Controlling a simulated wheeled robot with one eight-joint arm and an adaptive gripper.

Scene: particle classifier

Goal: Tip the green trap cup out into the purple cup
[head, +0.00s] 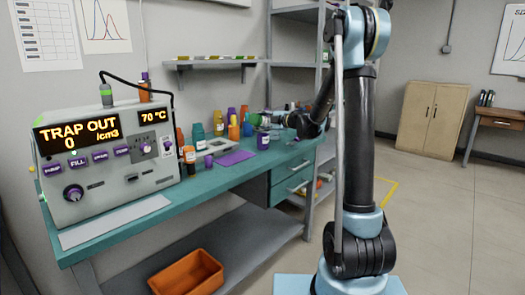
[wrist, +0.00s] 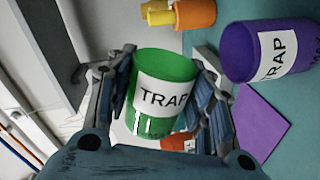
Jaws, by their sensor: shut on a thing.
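A green cup (wrist: 165,66) with a white TRAP label is between the two fingers of my gripper (wrist: 163,85) in the wrist view. The fingers press on it from both sides. In the head view the green cup (head: 256,118) is a small patch at the end of my gripper (head: 279,120), above the back of the bench. The purple cup (wrist: 240,50), also labelled TRAP, stands to the right of the green cup in the wrist view, apart from it. In the head view the purple cup (head: 263,140) is below the held cup. The green cup's tilt and contents are hard to tell.
A purple mat (head: 236,158) lies on the teal bench beside the purple cup. Orange (wrist: 195,14) and yellow containers stand close by in the wrist view. A machine (head: 110,155) reading TRAP OUT 0 stands at the left. An orange bin (head: 187,273) sits below.

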